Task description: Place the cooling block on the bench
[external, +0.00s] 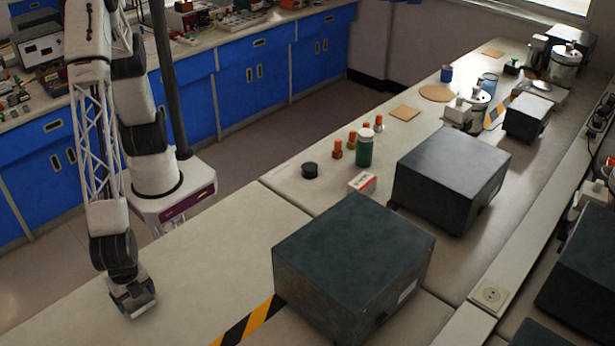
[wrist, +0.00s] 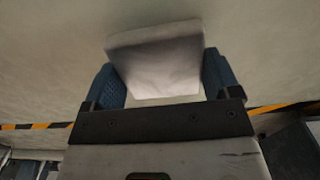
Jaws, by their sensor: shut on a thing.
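My gripper (external: 131,297) is low over the left front part of the pale bench (external: 215,240). In the wrist view, its blue fingers (wrist: 163,82) are shut on the cooling block (wrist: 155,62), a pale grey squarish block with one flat face toward the camera. The block looks slightly tilted between the fingers. In the external view the block is mostly hidden by the gripper. The bench top (wrist: 265,50) spreads around the block in the wrist view. I cannot tell whether the block touches it.
A large dark box (external: 352,255) stands right of my gripper, with yellow-black tape (external: 248,322) beside it. A second dark box (external: 450,175), a green bottle (external: 365,150), a black round piece (external: 310,170) and a small carton (external: 362,183) stand farther back. Bench around my gripper is clear.

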